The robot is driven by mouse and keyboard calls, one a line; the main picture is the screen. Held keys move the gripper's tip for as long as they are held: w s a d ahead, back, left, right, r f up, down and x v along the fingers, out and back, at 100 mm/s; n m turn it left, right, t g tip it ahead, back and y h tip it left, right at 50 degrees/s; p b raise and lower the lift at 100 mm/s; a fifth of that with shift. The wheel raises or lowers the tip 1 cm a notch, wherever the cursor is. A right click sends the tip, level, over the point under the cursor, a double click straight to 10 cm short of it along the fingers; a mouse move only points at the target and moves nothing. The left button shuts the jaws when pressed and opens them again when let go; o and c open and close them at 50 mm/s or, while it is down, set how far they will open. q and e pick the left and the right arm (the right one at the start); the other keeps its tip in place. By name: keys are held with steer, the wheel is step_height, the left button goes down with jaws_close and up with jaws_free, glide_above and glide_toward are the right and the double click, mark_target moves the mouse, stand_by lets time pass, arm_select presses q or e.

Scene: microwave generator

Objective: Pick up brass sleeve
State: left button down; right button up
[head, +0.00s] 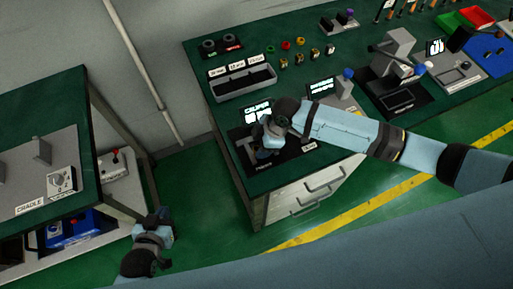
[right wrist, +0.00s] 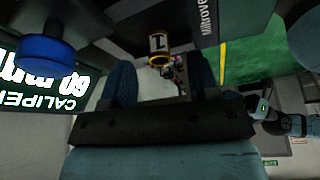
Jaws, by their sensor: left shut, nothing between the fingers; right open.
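A small brass-coloured ringed piece with a white label (right wrist: 158,46), which looks like the brass sleeve, shows in the right wrist view between and beyond my right fingers. My right gripper (right wrist: 160,85) is open, with one blue finger on each side of it; I cannot tell whether they touch it. In the head view my right gripper (head: 268,142) is low over the caliper station (head: 288,164), and its wrist hides what is between the fingers. My left gripper (head: 165,226) is shut and empty, over the floor between the benches.
The caliper display (head: 256,108) stands right behind my right gripper. A grey tray (head: 243,84) and several small brass-coloured pieces (head: 299,58) are further back on the green bench (head: 222,113). A second bench (head: 50,110) is at left, with green floor between.

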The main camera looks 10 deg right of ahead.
steer(key=shift+x, duration=1.15)
steer(key=c, duration=1)
jaws_close()
steer(key=shift+r, duration=0.15)
